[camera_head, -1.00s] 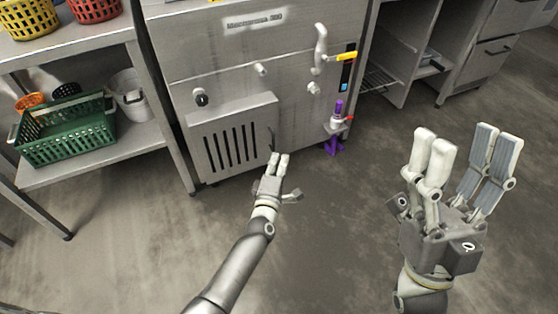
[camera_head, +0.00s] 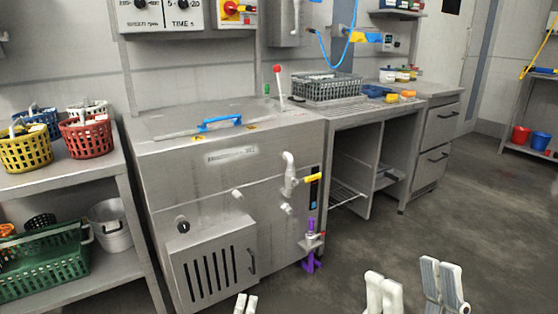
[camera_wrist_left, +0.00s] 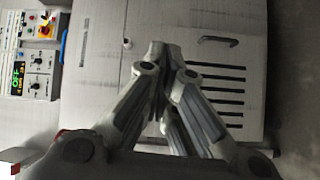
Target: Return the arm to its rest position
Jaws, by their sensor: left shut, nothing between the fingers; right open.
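My left gripper (camera_head: 245,303) shows only its pale fingertips at the bottom edge of the head view, in front of the washer's vented lower panel. In the left wrist view its fingers (camera_wrist_left: 165,55) come together with nothing between them. My right gripper (camera_head: 412,290) is at the bottom right of the head view, its finger pairs spread apart and empty, over the floor. The rest of both arms is out of the head view.
A steel washing machine (camera_head: 230,165) with a purple drain valve (camera_head: 310,245) stands ahead. A shelf (camera_head: 115,165) with coloured baskets is at the left. A counter (camera_head: 375,106) holds a grey crate (camera_head: 327,88). Floor (camera_head: 440,220) at the right is clear.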

